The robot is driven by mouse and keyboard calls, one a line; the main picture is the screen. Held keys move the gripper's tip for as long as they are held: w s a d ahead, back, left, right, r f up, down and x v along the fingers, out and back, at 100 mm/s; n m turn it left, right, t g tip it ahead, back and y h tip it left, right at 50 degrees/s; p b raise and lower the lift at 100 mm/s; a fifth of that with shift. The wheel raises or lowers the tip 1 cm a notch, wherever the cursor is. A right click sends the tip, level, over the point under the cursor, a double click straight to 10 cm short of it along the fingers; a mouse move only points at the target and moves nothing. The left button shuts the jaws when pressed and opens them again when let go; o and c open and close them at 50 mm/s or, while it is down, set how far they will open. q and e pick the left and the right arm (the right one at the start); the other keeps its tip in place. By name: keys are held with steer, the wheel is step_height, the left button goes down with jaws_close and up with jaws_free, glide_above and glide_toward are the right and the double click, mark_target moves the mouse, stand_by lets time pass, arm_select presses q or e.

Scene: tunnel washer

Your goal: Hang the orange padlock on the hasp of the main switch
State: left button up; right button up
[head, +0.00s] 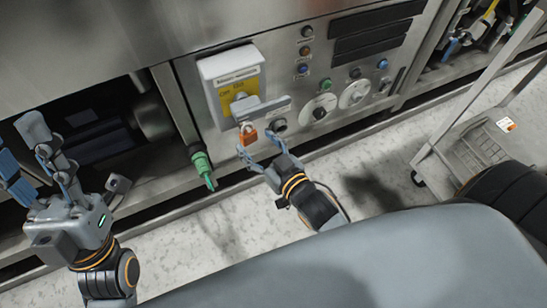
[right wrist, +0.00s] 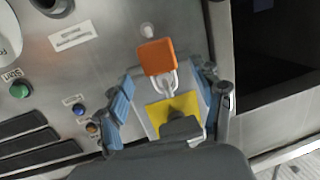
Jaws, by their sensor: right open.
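The main switch (head: 219,68) is a white box with a yellow plate and a grey handle (head: 262,106) on the steel panel. The orange padlock (head: 247,136) is just below the handle, body down. In the right wrist view the padlock (right wrist: 157,56) has its shackle at the hasp (right wrist: 168,88), beside the yellow plate (right wrist: 183,104); whether the shackle is closed cannot be told. My right gripper (head: 257,145) is open just below the padlock, its blue-padded fingers spread either side and apart from it. My left gripper (head: 22,147) is open and empty at the far left.
Knobs (head: 319,107) and buttons are on the panel right of the switch. A green-handled valve (head: 202,166) is below left of the switch. A dark open bay (head: 95,135) is at left, and a metal cart (head: 478,150) stands at right.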

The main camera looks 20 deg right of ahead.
steer(key=v, duration=0.9)
steer(key=shift+s, duration=0.25)
